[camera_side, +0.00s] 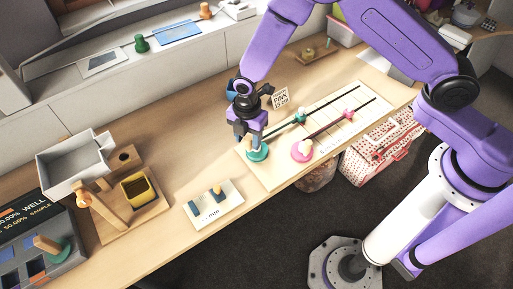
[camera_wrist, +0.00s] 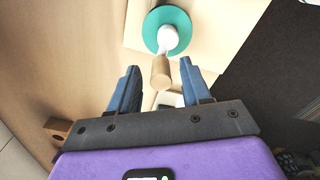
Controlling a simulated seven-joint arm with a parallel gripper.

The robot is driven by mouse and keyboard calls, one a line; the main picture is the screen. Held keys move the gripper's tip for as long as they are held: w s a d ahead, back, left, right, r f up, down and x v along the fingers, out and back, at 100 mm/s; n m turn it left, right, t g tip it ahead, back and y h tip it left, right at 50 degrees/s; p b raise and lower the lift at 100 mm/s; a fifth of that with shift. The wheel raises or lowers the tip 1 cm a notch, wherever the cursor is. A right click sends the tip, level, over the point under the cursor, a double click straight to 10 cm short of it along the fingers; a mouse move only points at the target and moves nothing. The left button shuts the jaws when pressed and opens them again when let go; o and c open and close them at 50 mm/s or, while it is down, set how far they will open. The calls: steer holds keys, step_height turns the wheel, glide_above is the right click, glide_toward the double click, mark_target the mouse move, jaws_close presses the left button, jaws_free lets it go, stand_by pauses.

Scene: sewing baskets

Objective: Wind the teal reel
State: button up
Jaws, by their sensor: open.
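The teal reel (camera_side: 258,154) sits on the pale wooden board, at its left end. A dark track runs from near it toward a teal piece (camera_side: 300,116) farther up the board. In the wrist view the reel shows as a teal disc (camera_wrist: 154,30) with a white hub and a wooden handle (camera_wrist: 161,73). My gripper (camera_side: 248,140) is over the reel, pointing down. Its blue fingers (camera_wrist: 161,72) are open, one on each side of the handle in the wrist view. I cannot tell whether either finger touches it.
A pink reel (camera_side: 302,151) stands right beside the teal one, with a pink piece (camera_side: 349,113) along its track. A small card (camera_side: 280,98) stands behind the board. A white block with pegs (camera_side: 214,207) lies to the left. The table's front edge is close.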

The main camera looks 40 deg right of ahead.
steer(key=shift+r, duration=3.45)
steer(key=shift+s+d+r, duration=0.15)
steer(key=shift+s+r, duration=0.05)
steer(key=shift+r, duration=0.15)
steer(key=s+d+r+m, duration=0.3)
steer(key=s+d+r, duration=0.2)
steer(key=s, duration=0.3)
steer(key=s+d+r+m, duration=0.4)
steer(key=s+d+r, duration=0.2)
steer(key=s+d, duration=0.2)
steer(key=s+d+r+m, duration=0.3)
steer(key=s+d+r, duration=0.2)
steer(key=s, duration=0.5)
steer(key=shift+s+d+r+m, duration=0.2)
steer(key=shift+d+r+m, duration=0.2)
steer(key=shift+d, duration=0.45)
